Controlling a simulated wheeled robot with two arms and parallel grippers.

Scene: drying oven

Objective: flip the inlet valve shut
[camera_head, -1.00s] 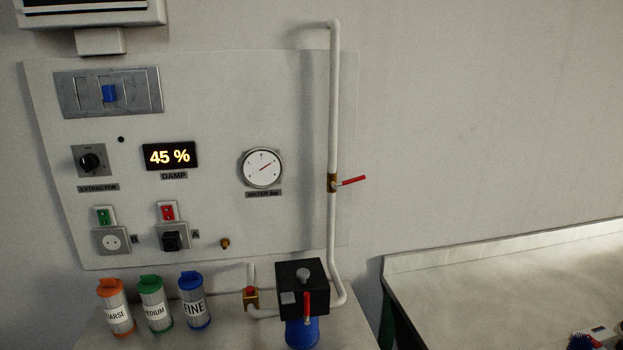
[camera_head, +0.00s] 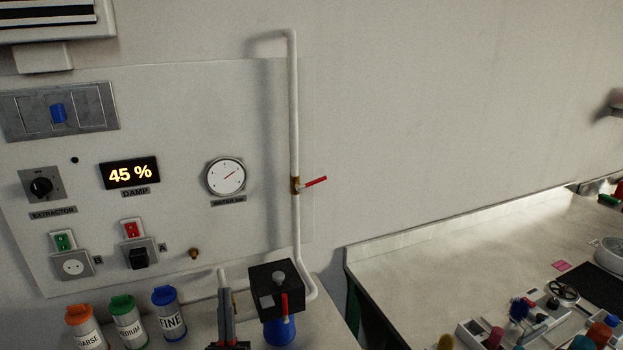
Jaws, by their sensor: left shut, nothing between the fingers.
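A red lever (camera_head: 314,182) on a brass valve body (camera_head: 295,185) sits on the white vertical pipe (camera_head: 294,110). It sticks out to the right, across the pipe and slightly upward. A second red lever (camera_head: 285,304) stands upright on the front of the black filter box (camera_head: 276,284), which has a blue bowl below. I cannot tell which lever is the inlet valve. My left gripper (camera_head: 227,293) points up from the bottom edge, shut and empty, just left of the box. It hides most of the brass fitting there. My right gripper is not in view.
Orange, green and blue lidded canisters (camera_head: 169,314) stand left of my gripper. A cluttered bench (camera_head: 400,262) lies to the right.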

